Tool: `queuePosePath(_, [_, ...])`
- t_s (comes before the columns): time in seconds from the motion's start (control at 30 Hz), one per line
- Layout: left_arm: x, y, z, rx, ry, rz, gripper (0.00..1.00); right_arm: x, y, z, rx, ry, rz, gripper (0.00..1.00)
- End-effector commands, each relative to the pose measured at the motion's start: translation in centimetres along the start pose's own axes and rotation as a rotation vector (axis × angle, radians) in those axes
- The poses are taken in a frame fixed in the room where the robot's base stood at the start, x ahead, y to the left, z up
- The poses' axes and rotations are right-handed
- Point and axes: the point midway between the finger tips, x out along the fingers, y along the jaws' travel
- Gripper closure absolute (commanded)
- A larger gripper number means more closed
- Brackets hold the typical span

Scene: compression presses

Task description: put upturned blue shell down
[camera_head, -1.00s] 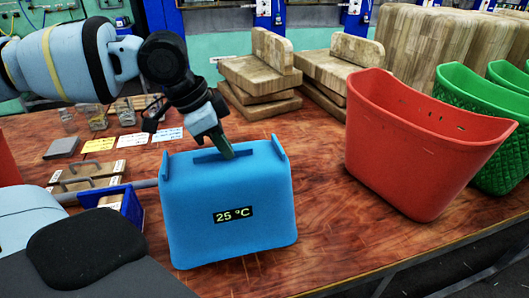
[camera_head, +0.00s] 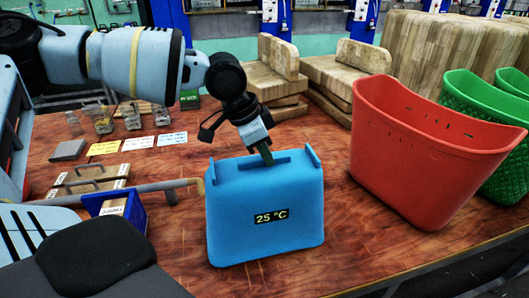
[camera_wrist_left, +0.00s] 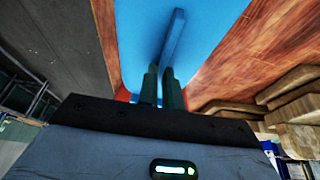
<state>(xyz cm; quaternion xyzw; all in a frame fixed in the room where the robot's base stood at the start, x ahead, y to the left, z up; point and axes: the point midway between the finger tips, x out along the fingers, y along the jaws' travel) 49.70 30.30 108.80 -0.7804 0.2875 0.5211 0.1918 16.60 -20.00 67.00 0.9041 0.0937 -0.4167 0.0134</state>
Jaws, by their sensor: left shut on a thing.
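The upturned blue shell (camera_head: 265,220) bears a black "25 °C" label and stands upright near the front middle of the table. It has a raised ridge on top and an upright tab at each end. My left gripper (camera_head: 266,157) points down from above and is shut on the ridge. In the left wrist view the two dark fingers (camera_wrist_left: 161,86) meet the ridge (camera_wrist_left: 174,38) on the blue surface (camera_wrist_left: 140,25). I cannot tell whether the shell's lower edge touches the table. My right gripper is not in view.
A red bin (camera_head: 425,155) stands to the right, with green bins (camera_head: 475,95) behind it. Wooden blocks (camera_head: 285,80) stand at the back. A small dark-blue box (camera_head: 115,208), a grey rod (camera_head: 150,187), cards and jars lie left. Bare wooden table (camera_head: 335,225) shows between shell and red bin.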

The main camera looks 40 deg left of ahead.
Motion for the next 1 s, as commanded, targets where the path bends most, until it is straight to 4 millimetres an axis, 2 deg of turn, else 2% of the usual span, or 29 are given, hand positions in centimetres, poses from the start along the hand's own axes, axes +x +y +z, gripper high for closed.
queuePosePath(0.37, [0.5, 0.0, 0.2, 0.000, 0.001, 0.000, 1.00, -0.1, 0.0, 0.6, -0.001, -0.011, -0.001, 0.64])
queuePosePath(0.4, [0.6, 0.0, 0.3, 0.000, -0.001, 0.000, 0.92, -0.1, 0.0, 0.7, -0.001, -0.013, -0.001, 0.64])
queuePosePath(0.57, [0.5, 0.0, 0.2, 0.000, 0.000, 0.000, 0.71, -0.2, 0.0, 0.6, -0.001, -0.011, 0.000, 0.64])
queuePosePath(0.87, [0.3, 0.0, 0.2, 0.000, 0.001, 0.000, 0.71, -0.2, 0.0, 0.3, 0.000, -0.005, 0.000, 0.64])
queuePosePath(1.0, [-0.8, 0.0, 0.0, 0.000, 0.003, -0.003, 0.71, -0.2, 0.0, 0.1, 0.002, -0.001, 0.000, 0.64])
